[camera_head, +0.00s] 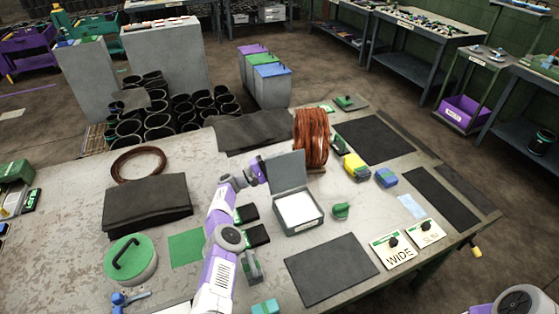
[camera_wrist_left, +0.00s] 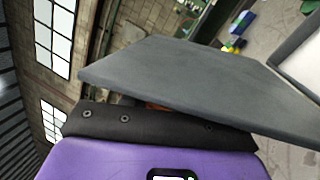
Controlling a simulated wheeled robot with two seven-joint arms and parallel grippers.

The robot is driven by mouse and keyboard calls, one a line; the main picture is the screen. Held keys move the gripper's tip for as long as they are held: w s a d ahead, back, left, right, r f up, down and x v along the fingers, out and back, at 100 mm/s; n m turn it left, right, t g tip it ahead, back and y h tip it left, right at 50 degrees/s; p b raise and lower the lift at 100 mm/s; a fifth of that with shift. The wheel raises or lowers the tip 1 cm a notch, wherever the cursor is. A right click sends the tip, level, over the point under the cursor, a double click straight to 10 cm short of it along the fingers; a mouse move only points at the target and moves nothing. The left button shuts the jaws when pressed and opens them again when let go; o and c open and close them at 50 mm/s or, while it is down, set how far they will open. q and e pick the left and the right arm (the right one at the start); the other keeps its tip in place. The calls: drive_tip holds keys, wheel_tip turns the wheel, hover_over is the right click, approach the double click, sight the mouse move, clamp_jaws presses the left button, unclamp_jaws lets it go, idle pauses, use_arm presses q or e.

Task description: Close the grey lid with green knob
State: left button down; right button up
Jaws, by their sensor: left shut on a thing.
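A grey box (camera_head: 298,226) with a white inside stands on the table in the head view. Its grey lid (camera_head: 287,169) is up, hinged at the box's far side. The lid also fills the middle of the left wrist view (camera_wrist_left: 200,85). My left gripper (camera_head: 262,169) is at the lid's left edge and is shut on it; a dark finger pad lies against the panel in the wrist view. No green knob shows on the lid's visible face. A green knob-like piece (camera_head: 341,210) sits on the table right of the box. My right gripper is out of view.
A copper coil (camera_head: 311,138) stands close behind the lid. Yellow (camera_head: 356,168) and blue (camera_head: 386,177) blocks lie to the right. Black pieces (camera_head: 257,235) lie left of the box, and a dark mat (camera_head: 331,268) lies in front. A round green-topped container (camera_head: 130,257) stands at left.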

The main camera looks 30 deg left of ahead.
sight(287, 171)
use_arm(q)
drive_tip(key=shift+s+d+r+m+g+h+p, duration=0.4)
drive_tip(key=shift+m+p, duration=0.3)
drive_tip(key=shift+p, duration=0.7)
drive_tip(key=d+m+p, duration=0.1)
drive_tip(key=p, duration=0.1)
drive_tip(key=s+d+r+m+g+p, duration=0.1)
drive_tip(key=m+p, duration=0.1)
drive_tip(key=s+d+m+p, duration=0.1)
drive_tip(key=p, duration=0.1)
drive_tip(key=shift+s+r+m+h, duration=0.15)
drive_tip(key=shift+s+m+h, duration=0.15)
drive_tip(key=shift+m, duration=0.1)
drive_tip(key=shift+s+d+f+m+g+p, duration=0.1)
drive_tip(key=shift+s+d+m+g+p, duration=0.2)
drive_tip(key=shift+d+m+p, duration=0.25)
drive_tip(key=shift+s+d+f+m+g+p, duration=0.1)
drive_tip(key=shift+s+d+m+g+p, duration=0.15)
drive_tip(key=shift+m+p, duration=0.35)
drive_tip(key=shift+s, duration=0.1)
drive_tip(key=c, duration=0.8)
unclamp_jaws()
drive_tip(key=shift+a+f, duration=0.1)
drive_tip(key=b+v, duration=0.1)
drive_tip(key=v, duration=0.6)
drive_tip(key=shift+s+a+b, duration=0.1)
drive_tip(key=shift+a+b, duration=0.05)
drive_tip(key=shift+b, duration=0.25)
